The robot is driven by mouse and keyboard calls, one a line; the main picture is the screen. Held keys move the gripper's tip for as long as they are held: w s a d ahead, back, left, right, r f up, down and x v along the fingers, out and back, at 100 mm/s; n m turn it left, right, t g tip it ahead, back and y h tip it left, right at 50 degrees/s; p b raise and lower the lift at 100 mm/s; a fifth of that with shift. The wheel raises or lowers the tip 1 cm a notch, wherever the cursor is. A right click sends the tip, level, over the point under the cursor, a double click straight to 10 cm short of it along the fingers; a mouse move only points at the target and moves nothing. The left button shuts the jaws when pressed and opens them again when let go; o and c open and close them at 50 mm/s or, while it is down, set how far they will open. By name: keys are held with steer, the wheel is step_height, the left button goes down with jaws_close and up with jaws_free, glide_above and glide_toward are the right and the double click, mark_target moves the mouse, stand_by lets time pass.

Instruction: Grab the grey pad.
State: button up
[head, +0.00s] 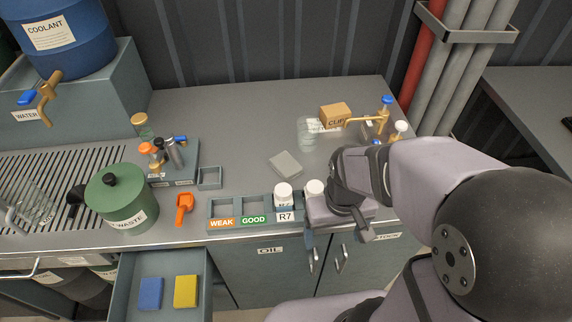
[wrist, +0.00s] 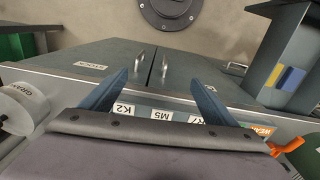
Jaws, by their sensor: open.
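The grey pad (head: 285,165) is a flat, light grey square lying on the counter, behind the row of labelled slots. It does not show in the wrist view. My gripper (head: 332,238) is near the counter's front edge, to the right of and in front of the pad, well apart from it. In the wrist view my gripper (wrist: 162,88) has its two blue-grey fingers spread wide, with nothing between them. Beyond them are the cabinet doors.
A labelled slot rack (head: 240,226) with white-capped bottles (head: 283,194) stands beside my gripper. A clear container (head: 308,133) and a cardboard box (head: 335,115) are behind the pad. An open drawer (head: 209,285) holds blue and yellow pads.

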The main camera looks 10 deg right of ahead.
steer(key=w+a+r+n+t+h+p, duration=0.1)
steer(key=w+a+r+n+p, duration=0.15)
steer(key=w, duration=0.45)
steer(key=w+a+r+n+t+h+p, duration=0.1)
steer(key=w+a+r+n+p, duration=0.1)
steer(key=w+r+p, duration=0.3)
steer(key=w+a+r+n+t+h+p, duration=0.1)
steer(key=w+a+r+n, duration=0.15)
steer(key=w, duration=0.55)
steer(key=n+t+h+b, duration=0.3)
steer(key=n+h+b, duration=0.4)
steer(key=n, duration=0.7)
glide_toward(286, 163)
steer(key=shift+x, duration=0.75)
steer(key=shift+s+a+f+n+t+h+b, duration=0.1)
steer(key=shift+a+f+n+t+h+b, duration=0.1)
steer(key=shift+a+n+h+b, duration=0.3)
steer(key=shift+d+f+n+t+h+b, duration=0.1)
steer(key=shift+f+n+t+h, duration=0.15)
steer(key=shift+n, duration=0.45)
steer(key=shift+p+x, duration=1.1)
steer(key=shift+x, duration=0.5)
steer(key=shift+p+x, duration=0.95)
steer(key=shift+x, duration=1.15)
steer(key=shift+s, duration=0.2)
steer(key=c, duration=0.8)
